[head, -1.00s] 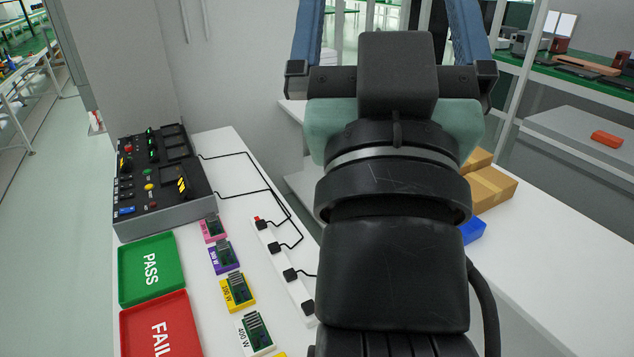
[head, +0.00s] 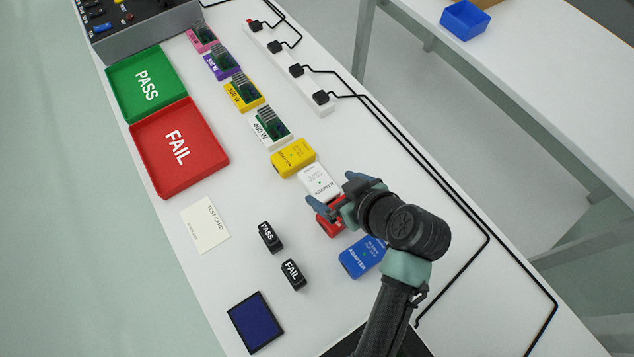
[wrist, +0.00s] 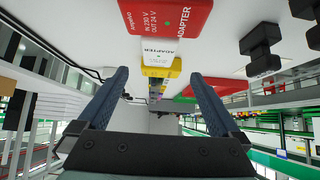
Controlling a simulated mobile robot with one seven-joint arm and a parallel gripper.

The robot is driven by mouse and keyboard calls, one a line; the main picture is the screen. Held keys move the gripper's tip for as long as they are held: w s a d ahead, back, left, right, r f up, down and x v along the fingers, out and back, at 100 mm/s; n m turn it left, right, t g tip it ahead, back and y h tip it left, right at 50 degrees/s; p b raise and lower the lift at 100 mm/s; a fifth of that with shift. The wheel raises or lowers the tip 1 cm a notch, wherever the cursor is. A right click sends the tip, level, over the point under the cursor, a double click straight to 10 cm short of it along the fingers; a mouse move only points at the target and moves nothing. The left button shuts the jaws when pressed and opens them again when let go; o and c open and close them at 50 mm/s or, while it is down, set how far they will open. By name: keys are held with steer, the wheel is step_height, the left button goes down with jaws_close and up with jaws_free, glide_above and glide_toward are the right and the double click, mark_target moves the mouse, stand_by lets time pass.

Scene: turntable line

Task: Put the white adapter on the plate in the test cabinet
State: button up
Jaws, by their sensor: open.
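The white adapter (head: 318,183) lies on the white table in a row, between the yellow adapter (head: 294,158) and the red adapter (head: 331,218). My gripper (head: 332,194) is open and empty beside the white adapter, and it partly covers the red one. In the wrist view the white adapter (wrist: 160,52) shows ahead of the open fingers (wrist: 158,76), with the red adapter (wrist: 166,16) closer to the camera. I cannot make out the test cabinet or its plate for certain.
A blue adapter (head: 362,256) lies just below my gripper. PASS (head: 270,236) and FAIL (head: 293,275) stamps, a test card (head: 205,224), a green tray (head: 147,84) and a red tray (head: 180,148) stand left. A power strip (head: 290,70) and black cables lie at upper right.

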mark_target(319, 181)
steer(key=x, duration=0.3)
steer(key=shift+w+a+f, duration=0.1)
steer(key=shift+a, duration=0.05)
steer(key=shift+d+x, duration=0.1)
steer(key=shift+x, duration=1.2)
steer(key=shift+d+x, duration=0.15)
steer(key=shift+x, duration=1.2)
steer(key=shift+f, duration=0.1)
jaws_close()
